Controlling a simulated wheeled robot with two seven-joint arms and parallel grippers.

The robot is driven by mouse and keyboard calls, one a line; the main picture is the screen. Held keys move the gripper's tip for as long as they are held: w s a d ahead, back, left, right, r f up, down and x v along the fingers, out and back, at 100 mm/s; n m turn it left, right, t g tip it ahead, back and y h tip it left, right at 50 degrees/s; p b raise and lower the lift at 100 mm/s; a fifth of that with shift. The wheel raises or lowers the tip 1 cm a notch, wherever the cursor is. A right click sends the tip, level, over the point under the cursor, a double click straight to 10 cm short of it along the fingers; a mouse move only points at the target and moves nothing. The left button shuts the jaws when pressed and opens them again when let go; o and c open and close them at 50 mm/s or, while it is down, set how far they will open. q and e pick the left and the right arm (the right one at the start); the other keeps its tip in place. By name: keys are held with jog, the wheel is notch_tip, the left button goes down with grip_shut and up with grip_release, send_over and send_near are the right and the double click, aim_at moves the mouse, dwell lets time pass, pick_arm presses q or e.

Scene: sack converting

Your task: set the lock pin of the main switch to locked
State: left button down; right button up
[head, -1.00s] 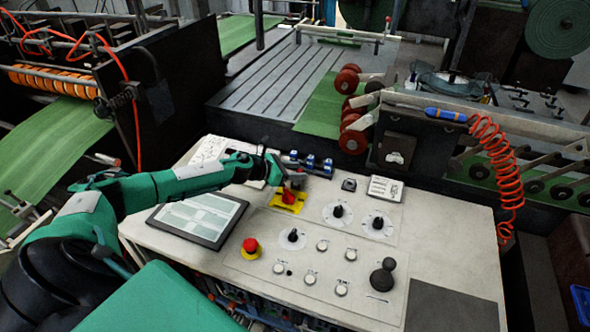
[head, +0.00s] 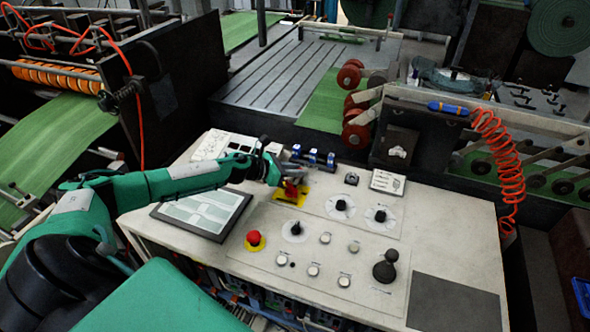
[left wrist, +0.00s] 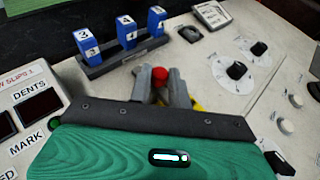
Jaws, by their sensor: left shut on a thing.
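The main switch is a red part on a yellow plate (head: 288,199) on the sloping pale control panel, centre of the head view. My left gripper (head: 288,181) is over it from the upper left. In the left wrist view, the grey fingers of my left gripper (left wrist: 161,84) are shut on a round red knob (left wrist: 159,73) that shows between their tips. A bit of yellow plate (left wrist: 198,105) shows beside the right finger. The fingers and hand hide most of the switch, and I cannot tell the lock pin's position. My right gripper is not in view.
Blue numbered blocks (left wrist: 126,32) stand in a rack just behind the gripper. Black dials (head: 342,205), white buttons and a red emergency stop (head: 254,238) lie nearer the front. A tablet (head: 201,213) is at the left. An orange coiled hose (head: 507,170) hangs at the right.

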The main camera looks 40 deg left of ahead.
pick_arm(q)
jog(key=c, duration=1.6)
grip_release()
jog(key=shift+s+d+f, duration=0.1)
jog(key=shift+f, duration=0.1)
jog(key=shift+c, duration=0.2)
jog(key=o, duration=0.3)
jog(key=shift+r, duration=0.1)
jog(key=shift+o, duration=0.2)
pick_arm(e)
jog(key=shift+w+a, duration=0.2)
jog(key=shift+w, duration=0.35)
pick_arm(q)
jog(key=shift+s+a, duration=0.2)
jog(key=b+v, duration=0.4)
jog(key=v, duration=0.3)
jog(key=shift+s+a, duration=0.15)
jog(key=shift+s, duration=0.25)
jog(key=shift+b+v, duration=0.8)
jog(key=shift+v, duration=0.45)
jog(key=shift+r+v, duration=0.25)
jog(key=shift+v, duration=1.1)
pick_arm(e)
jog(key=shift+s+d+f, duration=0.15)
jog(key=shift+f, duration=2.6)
pick_arm(q)
jog(key=shift+r, duration=0.1)
